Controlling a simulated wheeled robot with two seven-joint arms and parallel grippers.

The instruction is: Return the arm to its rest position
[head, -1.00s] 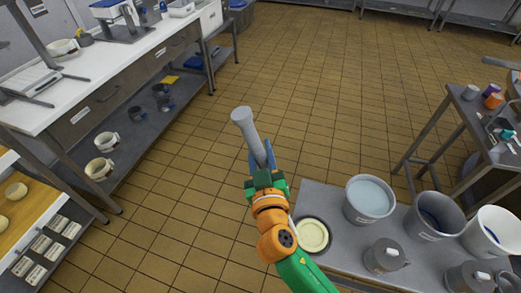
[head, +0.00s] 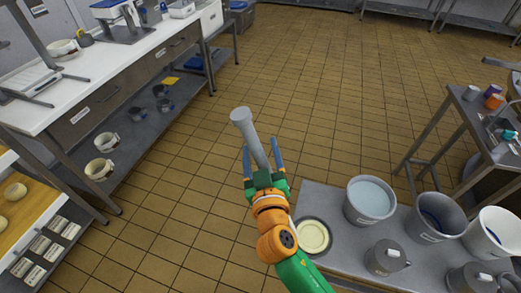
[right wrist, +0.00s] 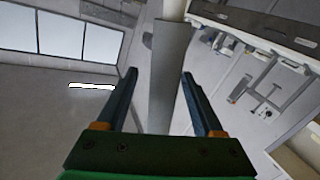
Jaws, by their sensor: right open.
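My right gripper (head: 262,145) is open at the end of the orange and green arm, over the tiled floor beside the low grey table. In the right wrist view the grey shaft (right wrist: 170,70) also runs up between the spread fingers (right wrist: 158,73), with a gap on each side. I cannot tell what, if anything, supports the tool. My left gripper is not in view.
The low grey table (head: 318,200) bears a bucket of pale blue liquid (head: 370,198), a dark-lined bucket (head: 434,216), a white-lined bucket (head: 492,233), a round dish (head: 313,236) and lidded jugs (head: 386,257). A white counter (head: 95,75) stands left. The middle floor is clear.

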